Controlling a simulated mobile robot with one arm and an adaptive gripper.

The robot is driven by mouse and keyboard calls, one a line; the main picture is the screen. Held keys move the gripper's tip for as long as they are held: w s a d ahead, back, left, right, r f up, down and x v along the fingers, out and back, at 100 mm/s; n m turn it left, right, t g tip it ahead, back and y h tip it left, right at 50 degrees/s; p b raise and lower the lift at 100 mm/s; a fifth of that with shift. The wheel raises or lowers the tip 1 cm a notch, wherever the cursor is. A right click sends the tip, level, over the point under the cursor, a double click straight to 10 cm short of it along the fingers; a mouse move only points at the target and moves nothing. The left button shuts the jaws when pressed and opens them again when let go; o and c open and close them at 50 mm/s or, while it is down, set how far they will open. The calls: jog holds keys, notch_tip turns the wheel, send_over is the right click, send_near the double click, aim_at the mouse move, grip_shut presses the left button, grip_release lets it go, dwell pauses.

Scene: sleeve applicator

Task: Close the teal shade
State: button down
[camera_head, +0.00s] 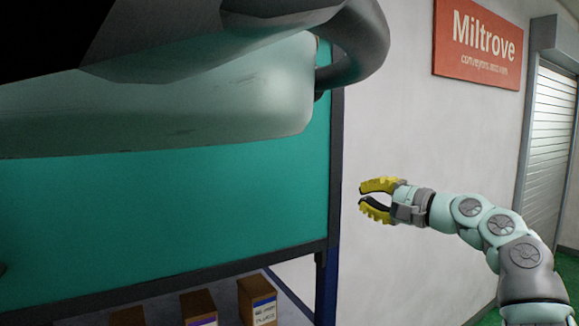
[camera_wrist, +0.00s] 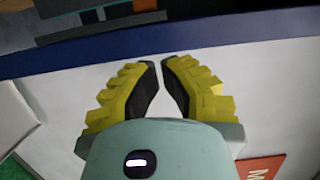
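The teal shade (camera_head: 160,215) shows in the head view as a large flat panel on the left. It is set in a dark frame (camera_head: 335,150), and its bottom edge lies along a dark bar (camera_head: 190,280). Its upper part is hidden behind parts of my own body. My gripper (camera_head: 361,194) has yellow fingers and is to the right of the frame, in front of the white wall. The fingers are apart with nothing between them. In the wrist view my gripper (camera_wrist: 162,60) also shows a gap between its fingertips.
Several brown boxes, one of them here (camera_head: 258,300), stand below the shade. A blue post (camera_wrist: 240,32) crosses the wrist view beyond the fingertips. A red Miltrove sign (camera_head: 478,42) hangs on the wall, with a roller door (camera_head: 550,140) at the right.

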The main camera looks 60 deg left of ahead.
jog(key=s+p, duration=0.2)
jog(key=p, duration=0.1)
jog(key=s+a+p, duration=0.1)
jog(key=s+p, duration=0.1)
jog(key=shift+p, duration=0.4)
jog(key=shift+f+b, duration=0.15)
jog(key=shift+b, duration=0.15)
